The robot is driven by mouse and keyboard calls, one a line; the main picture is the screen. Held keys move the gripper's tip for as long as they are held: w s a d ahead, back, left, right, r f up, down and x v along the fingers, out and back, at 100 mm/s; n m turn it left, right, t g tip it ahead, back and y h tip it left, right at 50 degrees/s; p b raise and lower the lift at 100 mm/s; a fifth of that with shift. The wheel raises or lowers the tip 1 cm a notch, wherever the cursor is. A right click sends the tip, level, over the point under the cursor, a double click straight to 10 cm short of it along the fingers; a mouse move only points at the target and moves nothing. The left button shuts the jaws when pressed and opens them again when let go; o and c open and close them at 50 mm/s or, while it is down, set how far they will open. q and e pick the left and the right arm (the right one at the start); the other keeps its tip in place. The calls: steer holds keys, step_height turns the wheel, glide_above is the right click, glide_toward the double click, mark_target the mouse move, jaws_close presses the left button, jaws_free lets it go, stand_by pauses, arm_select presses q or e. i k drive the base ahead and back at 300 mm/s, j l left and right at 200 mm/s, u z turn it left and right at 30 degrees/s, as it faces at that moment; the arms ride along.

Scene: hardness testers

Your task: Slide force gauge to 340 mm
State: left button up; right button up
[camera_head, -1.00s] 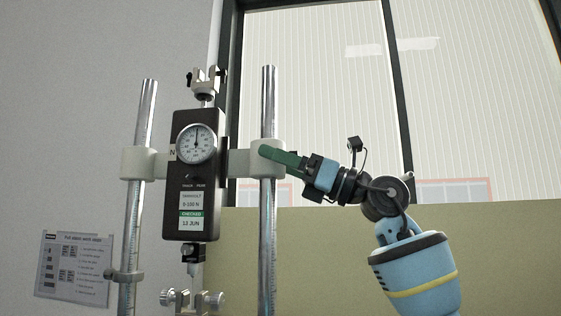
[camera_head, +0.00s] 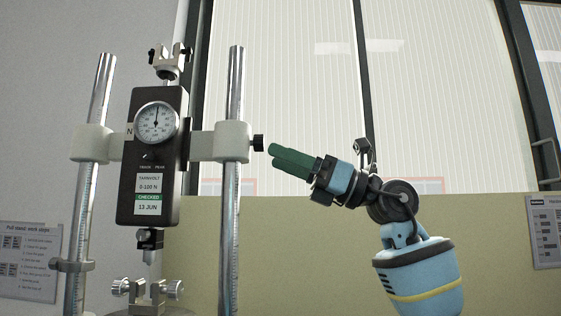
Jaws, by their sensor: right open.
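The force gauge (camera_head: 153,160) is a black box with a round dial and labels reading 0-100 N and CHECKED 13 JUN. White clamp blocks hold it between two upright steel columns, the right clamp (camera_head: 234,141) and the left clamp (camera_head: 92,143). A dark knob (camera_head: 258,143) sticks out from the right clamp. Scale marks on the columns are too small to read. My left gripper is not in view.
A lower grip with silver thumbscrews (camera_head: 147,290) sits under the gauge, and an upper grip (camera_head: 167,60) is above it. A ring collar (camera_head: 72,265) is on the left column. Instruction sheets hang at left (camera_head: 29,262) and right.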

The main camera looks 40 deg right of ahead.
mark_target(149, 193)
steer(key=k, duration=1.5)
